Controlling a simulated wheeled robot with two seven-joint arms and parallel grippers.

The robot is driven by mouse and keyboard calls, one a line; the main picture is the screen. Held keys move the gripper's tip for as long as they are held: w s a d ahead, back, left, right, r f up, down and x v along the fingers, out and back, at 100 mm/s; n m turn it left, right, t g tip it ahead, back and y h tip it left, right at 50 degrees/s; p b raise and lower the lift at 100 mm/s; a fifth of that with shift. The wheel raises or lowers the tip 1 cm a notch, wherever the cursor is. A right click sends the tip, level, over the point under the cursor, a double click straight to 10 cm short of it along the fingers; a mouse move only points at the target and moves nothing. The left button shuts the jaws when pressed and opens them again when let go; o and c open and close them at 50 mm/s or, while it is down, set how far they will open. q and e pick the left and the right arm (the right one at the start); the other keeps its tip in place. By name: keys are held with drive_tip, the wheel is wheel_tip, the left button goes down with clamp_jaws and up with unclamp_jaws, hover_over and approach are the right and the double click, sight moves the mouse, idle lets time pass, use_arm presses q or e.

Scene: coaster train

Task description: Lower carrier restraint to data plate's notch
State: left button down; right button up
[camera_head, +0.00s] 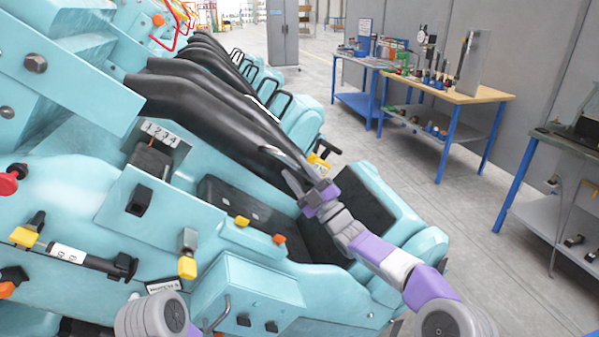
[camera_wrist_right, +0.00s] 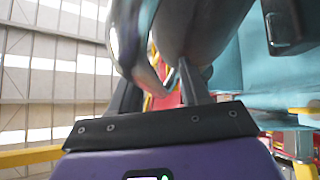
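The carrier restraint (camera_head: 205,100) is a long black padded arm, slanting from upper left down to the right over the nearest seat. A light plate marked with numerals 1 to 4 (camera_head: 160,133) is on the teal side, left of the restraint; its notches are too small to make out. My right gripper (camera_head: 297,172) is at the restraint's lower right end. In the right wrist view its fingers (camera_wrist_right: 160,90) stand apart, with a shiny curved handle (camera_wrist_right: 130,40) and a dark rounded part (camera_wrist_right: 182,28) at the tips. Contact is unclear. My left gripper is out of view.
A black seat (camera_head: 245,205) lies below the restraint. A teal box (camera_head: 250,290) and yellow-tipped levers (camera_head: 187,265) are in front. More restraints stand behind. Workbenches (camera_head: 450,95) are at the right, with clear floor between.

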drive_tip(key=shift+d, duration=0.1)
drive_tip(key=v, duration=0.7)
drive_tip(key=shift+s, duration=0.15)
drive_tip(key=shift+d+f, duration=0.1)
drive_tip(key=shift+f, duration=0.05)
